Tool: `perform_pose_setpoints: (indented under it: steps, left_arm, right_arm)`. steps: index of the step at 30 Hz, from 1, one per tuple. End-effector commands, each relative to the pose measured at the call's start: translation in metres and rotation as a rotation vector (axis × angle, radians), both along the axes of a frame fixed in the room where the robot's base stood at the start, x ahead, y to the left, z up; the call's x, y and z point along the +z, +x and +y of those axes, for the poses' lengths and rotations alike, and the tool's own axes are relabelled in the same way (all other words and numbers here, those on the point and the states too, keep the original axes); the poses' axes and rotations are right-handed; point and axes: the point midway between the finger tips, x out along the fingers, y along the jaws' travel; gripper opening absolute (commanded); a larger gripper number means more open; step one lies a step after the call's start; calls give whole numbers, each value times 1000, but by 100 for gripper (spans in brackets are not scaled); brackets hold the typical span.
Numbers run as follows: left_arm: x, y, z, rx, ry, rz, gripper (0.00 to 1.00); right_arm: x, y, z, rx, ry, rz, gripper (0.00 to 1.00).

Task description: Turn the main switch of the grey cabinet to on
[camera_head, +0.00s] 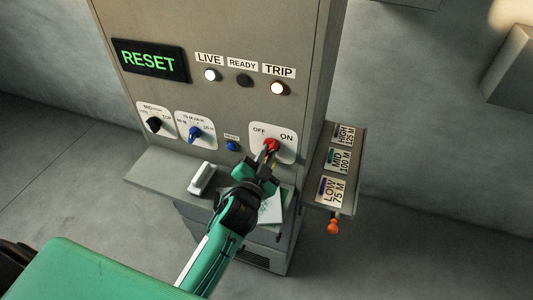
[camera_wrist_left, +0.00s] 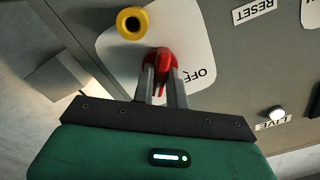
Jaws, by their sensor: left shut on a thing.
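The grey cabinet (camera_head: 220,95) stands ahead with its front panel facing me. Its main switch (camera_head: 271,146) is a red handle on a white plate marked OFF and ON. My left gripper (camera_head: 267,160) is at the switch with its fingers shut on the red handle. In the left wrist view the two fingers (camera_wrist_left: 161,82) close around the red handle (camera_wrist_left: 161,60). The OFF label shows beside it there; the ON label does not. The gripper partly covers the handle, and I cannot tell which label it points to. My right gripper is not in view.
A display (camera_head: 149,60) reads RESET. The LIVE (camera_head: 211,75) and TRIP (camera_head: 279,88) lamps are lit; READY (camera_head: 244,81) is dark. A black knob (camera_head: 154,124), a blue knob (camera_head: 194,134) and a blue button (camera_head: 232,146) are left of the switch. A ledge (camera_head: 150,172) juts out below.

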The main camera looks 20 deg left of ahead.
Motion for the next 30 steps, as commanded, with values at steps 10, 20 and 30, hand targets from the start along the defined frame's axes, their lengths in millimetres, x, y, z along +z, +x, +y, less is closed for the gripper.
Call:
perform_pose_setpoints:
  steps: [10,20,30]
  left_arm:
    - [1,0,0,0,140,-7,0]
    - [1,0,0,0,166,-8,0]
    - [1,0,0,0,165,-7,36]
  right_arm:
    - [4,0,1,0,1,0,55]
    - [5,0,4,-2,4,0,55]
    - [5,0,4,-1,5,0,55]
